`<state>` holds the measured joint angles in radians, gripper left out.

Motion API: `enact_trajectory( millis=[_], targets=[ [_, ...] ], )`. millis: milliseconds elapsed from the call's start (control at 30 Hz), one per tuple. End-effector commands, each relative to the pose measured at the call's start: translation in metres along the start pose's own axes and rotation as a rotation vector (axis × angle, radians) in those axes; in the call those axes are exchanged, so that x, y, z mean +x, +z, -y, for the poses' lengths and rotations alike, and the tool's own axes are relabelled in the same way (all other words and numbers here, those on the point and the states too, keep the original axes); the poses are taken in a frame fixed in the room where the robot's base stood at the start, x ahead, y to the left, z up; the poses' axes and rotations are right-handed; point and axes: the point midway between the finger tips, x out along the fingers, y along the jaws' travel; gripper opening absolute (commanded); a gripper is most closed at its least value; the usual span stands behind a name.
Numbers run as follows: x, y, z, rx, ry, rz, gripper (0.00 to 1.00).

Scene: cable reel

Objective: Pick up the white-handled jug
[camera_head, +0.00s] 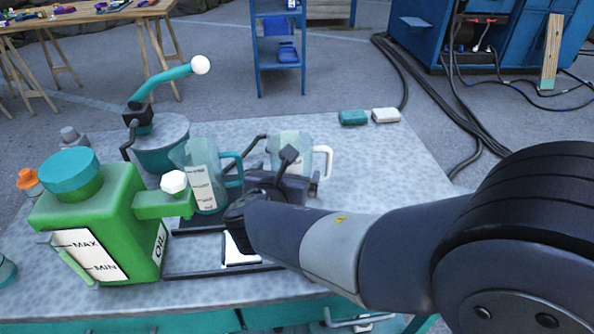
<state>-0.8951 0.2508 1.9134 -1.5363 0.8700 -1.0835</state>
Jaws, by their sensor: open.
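The white-handled jug (304,141) is a clear, pale green measuring jug standing upright on the grey speckled tabletop. Its white handle (327,162) points right. My gripper (280,160) is open in front of the jug and hides its lower part. One dark finger overlaps the jug's body in the picture; I cannot tell whether it touches. A similar jug with a teal handle (203,182) stands to the left of my gripper, its handle towards the gripper.
A large green oil can (110,215) stands at the front left. A teal pot with a crank arm (163,148) is behind it. A teal block (353,117) and a white block (386,115) lie at the back right. The tabletop right of the white-handled jug is clear.

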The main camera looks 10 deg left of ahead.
Motion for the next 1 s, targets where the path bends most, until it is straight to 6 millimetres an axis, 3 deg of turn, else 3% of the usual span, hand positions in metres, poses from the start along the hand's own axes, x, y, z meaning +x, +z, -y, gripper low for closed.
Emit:
enact_trajectory(
  millis=[233,533,1000],
  targets=[
    [0.035,0.002,0.0,0.0,-0.003,-0.001,1.0],
    [0.038,0.003,0.0,0.0,-0.001,0.0,0.99],
    [0.038,0.002,0.0,0.0,-0.001,0.0,0.61]
  ],
)
